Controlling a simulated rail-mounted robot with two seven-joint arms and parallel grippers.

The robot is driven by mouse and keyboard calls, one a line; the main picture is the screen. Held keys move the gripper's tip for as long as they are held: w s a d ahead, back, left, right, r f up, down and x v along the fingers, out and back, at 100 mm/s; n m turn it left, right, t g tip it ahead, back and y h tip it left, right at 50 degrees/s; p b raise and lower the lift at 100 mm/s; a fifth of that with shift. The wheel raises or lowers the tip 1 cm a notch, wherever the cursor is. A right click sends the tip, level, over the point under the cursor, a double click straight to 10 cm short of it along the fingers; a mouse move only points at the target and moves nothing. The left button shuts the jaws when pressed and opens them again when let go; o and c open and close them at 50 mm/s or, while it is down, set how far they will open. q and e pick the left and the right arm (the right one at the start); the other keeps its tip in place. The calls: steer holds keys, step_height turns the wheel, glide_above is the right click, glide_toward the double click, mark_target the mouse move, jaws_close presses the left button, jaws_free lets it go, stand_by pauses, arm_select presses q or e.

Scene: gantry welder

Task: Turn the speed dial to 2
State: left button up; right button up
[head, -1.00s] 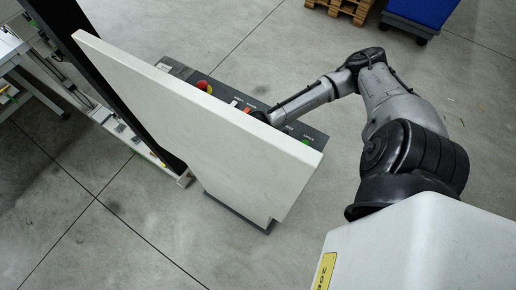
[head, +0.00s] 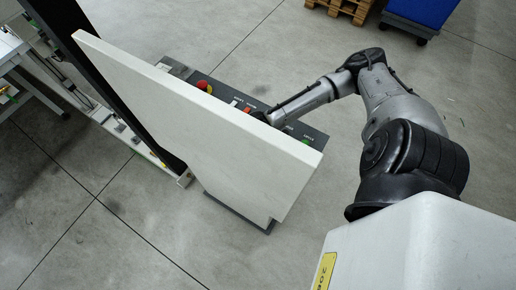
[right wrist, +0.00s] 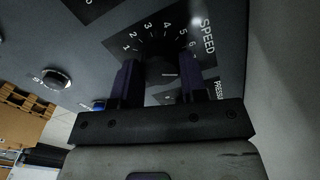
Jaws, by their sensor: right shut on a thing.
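The speed dial (right wrist: 160,72) is a dark round knob on the console, under the word SPEED in the right wrist view. White numbers curve around it, with 1 to 6 readable. A short pale line on the knob points to the right, past the 6 side of the scale. My right gripper (right wrist: 159,84) is shut on the dial, with one finger on each side of it. In the head view my right arm reaches down to the console (head: 228,92), and the white panel hides the fingertips and the dial. My left gripper is not in view.
The tall white panel (head: 190,120) stands close in front of the console. A red button (head: 202,85) is on the console left of my arm. A silver-rimmed knob (right wrist: 56,79) sits beside the dial. Open floor lies right of the console.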

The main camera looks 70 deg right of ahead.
steer(key=shift+r+p, duration=0.15)
steer(key=shift+p, duration=0.35)
steer(key=n+p, duration=0.8)
steer(key=p, duration=0.2)
steer(key=shift+r+n, duration=0.1)
steer(key=shift+n, duration=0.3)
steer(key=n+p, duration=0.2)
steer(key=shift+n, duration=0.4)
steer(key=n+p, duration=0.2)
steer(key=n, duration=0.1)
steer(key=shift+n, duration=0.3)
steer(key=n+p, duration=0.1)
steer(key=n, duration=0.2)
steer(key=shift+n+p, duration=0.3)
steer(key=shift+p, duration=0.1)
steer(key=n, duration=0.3)
steer(key=shift+n+p, duration=0.3)
steer(key=shift+p, duration=0.1)
steer(key=shift+a+f+n, duration=0.1)
steer(key=shift+f+n, duration=0.1)
steer(key=shift+n, duration=1.9)
